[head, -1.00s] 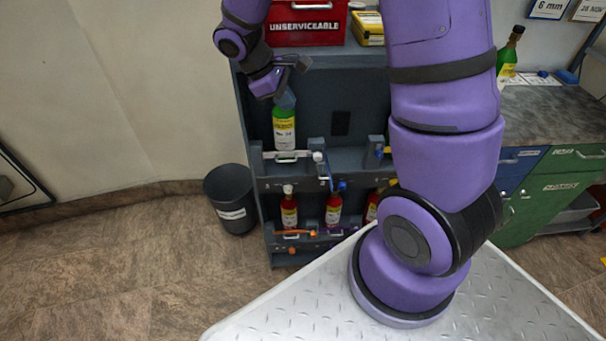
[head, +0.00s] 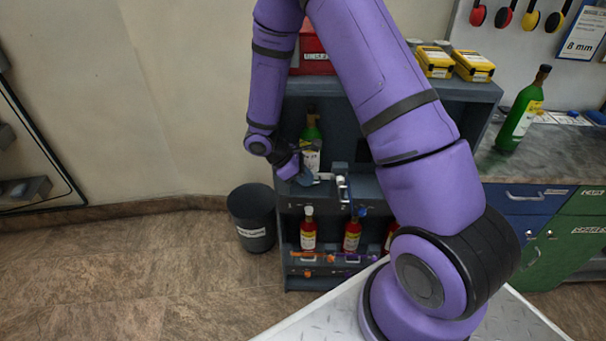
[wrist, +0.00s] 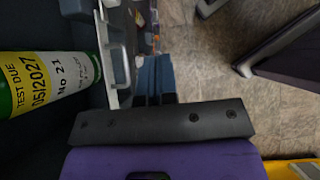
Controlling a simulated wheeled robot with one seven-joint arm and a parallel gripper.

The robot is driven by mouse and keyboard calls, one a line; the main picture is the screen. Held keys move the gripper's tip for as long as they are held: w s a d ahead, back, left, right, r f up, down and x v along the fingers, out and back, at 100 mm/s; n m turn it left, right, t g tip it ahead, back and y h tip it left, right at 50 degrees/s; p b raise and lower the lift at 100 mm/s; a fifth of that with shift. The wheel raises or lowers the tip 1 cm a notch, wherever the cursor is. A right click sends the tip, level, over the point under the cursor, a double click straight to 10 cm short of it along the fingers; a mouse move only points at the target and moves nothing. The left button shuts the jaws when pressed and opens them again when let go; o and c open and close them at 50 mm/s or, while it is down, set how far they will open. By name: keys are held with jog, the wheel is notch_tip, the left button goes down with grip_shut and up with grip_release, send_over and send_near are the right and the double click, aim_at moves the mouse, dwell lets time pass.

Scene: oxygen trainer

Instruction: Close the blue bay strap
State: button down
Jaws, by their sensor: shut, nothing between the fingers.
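A narrow blue strap (head: 347,194) appears to hang down at the front of the upper shelf of the dark rack, with a pale fitting at its top. A green bottle (head: 311,152) with a white and yellow label stands upright in the upper left bay; its label also shows in the wrist view (wrist: 60,80). My gripper (head: 305,180) is at the front of this bay, low before the bottle. Its blue-grey fingers (wrist: 154,62) are shut and empty, beside a pale bar (wrist: 106,55) along the shelf front. Whether they touch anything is unclear.
Several red bottles (head: 308,232) stand on the lower shelf, with orange (head: 303,253) and purple straps along its front. A dark bin (head: 252,215) stands left of the rack. My arm hides the rack's right part. Floor is clear at the left.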

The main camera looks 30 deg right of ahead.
jog(key=s+d+f, duration=0.3)
jog(key=d+f, duration=0.2)
jog(key=d, duration=0.1)
jog(key=shift+s+d+f, duration=0.15)
jog(key=shift+s+d, duration=0.1)
jog(key=shift+s, duration=0.15)
jog(key=shift+s, duration=0.1)
jog(key=shift+s+d+n, duration=0.1)
jog(key=shift+s+n, duration=0.05)
jog(key=shift+n, duration=0.25)
